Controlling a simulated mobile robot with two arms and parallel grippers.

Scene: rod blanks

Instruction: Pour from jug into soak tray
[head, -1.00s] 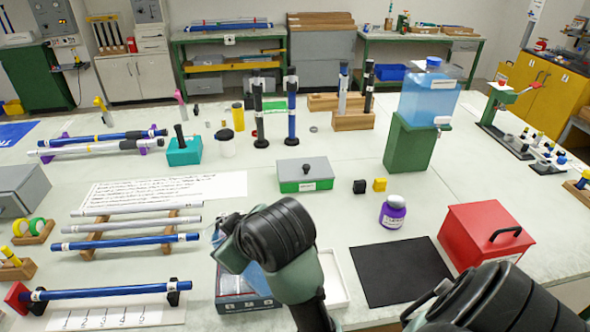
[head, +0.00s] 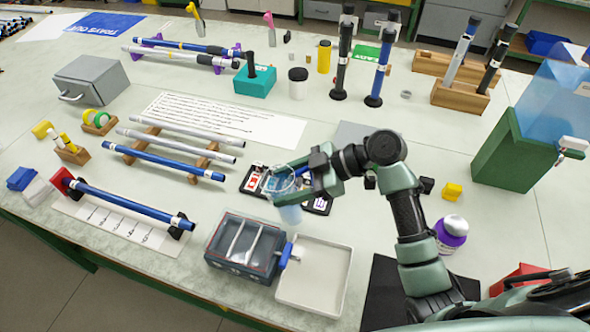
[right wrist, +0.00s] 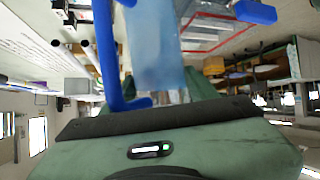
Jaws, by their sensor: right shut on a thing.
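My right gripper (head: 312,182) is shut on the jug (head: 287,205), a clear vessel with pale blue in it and a blue handle. The jug looks near upright, held just behind the soak tray. In the right wrist view the jug (right wrist: 155,45) fills the middle, with its blue handle (right wrist: 104,50) beside it. The soak tray (head: 216,247), a dark grey box with a clear upper part and pale rods inside, stands at the table's front. It also shows in the right wrist view (right wrist: 205,28), behind the jug. My left gripper is out of view.
A shallow white tray (head: 338,262) adjoins the soak tray on the right, by a blue fitting (head: 287,254). A dark holder with labelled items (head: 254,181) lies behind the jug. A rack of rods (head: 165,163) is at left; a purple-labelled bottle (head: 451,234) is at right.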

